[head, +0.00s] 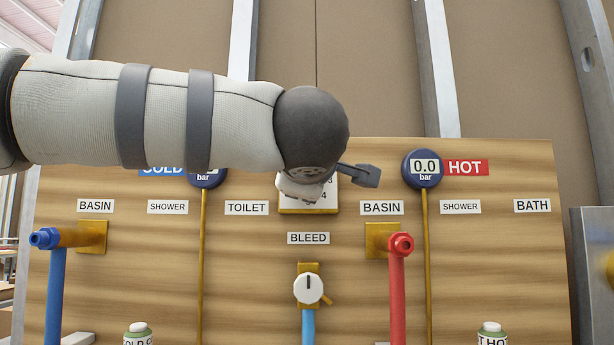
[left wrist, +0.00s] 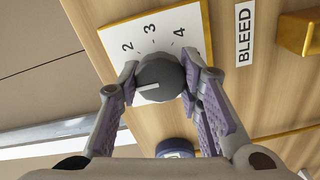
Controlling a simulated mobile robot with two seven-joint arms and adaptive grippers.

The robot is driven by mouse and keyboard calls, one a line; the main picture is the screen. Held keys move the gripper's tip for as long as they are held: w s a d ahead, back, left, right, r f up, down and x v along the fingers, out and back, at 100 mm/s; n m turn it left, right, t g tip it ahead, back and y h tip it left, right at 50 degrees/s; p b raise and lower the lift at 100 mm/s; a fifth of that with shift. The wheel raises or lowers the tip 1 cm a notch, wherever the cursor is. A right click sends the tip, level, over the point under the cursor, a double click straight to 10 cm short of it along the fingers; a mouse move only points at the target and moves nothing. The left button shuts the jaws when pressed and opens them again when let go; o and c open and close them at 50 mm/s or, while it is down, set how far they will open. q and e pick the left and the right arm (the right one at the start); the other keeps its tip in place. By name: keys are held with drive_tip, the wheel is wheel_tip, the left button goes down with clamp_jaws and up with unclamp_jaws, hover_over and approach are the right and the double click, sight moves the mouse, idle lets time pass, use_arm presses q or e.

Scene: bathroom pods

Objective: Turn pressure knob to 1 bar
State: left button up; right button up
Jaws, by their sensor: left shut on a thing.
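The pressure knob (left wrist: 162,78) is a dark grey round knob with a white pointer line, on a white dial plate (left wrist: 190,22) with a yellow edge. My left gripper (left wrist: 160,80) is shut on the knob, one finger at each side. In the left wrist view the numbers 2, 3 and 4 show above the knob. The pointer line aims left, toward the left finger; any number there is hidden. In the head view my left arm covers the knob and most of the dial plate (head: 323,203). My right gripper is not in view.
The hot gauge (head: 423,168) reads 0.0 bar; the cold gauge (head: 207,178) is mostly covered by my arm. Below are a white bleed valve (head: 308,288), a blue basin tap (head: 45,238) and a red basin tap (head: 400,245) on the wooden board (head: 500,280).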

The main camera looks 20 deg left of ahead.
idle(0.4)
use_arm(q)
drive_tip(key=o, duration=1.2)
drive_tip(key=shift+s, duration=0.1)
drive_tip(key=v, duration=1.2)
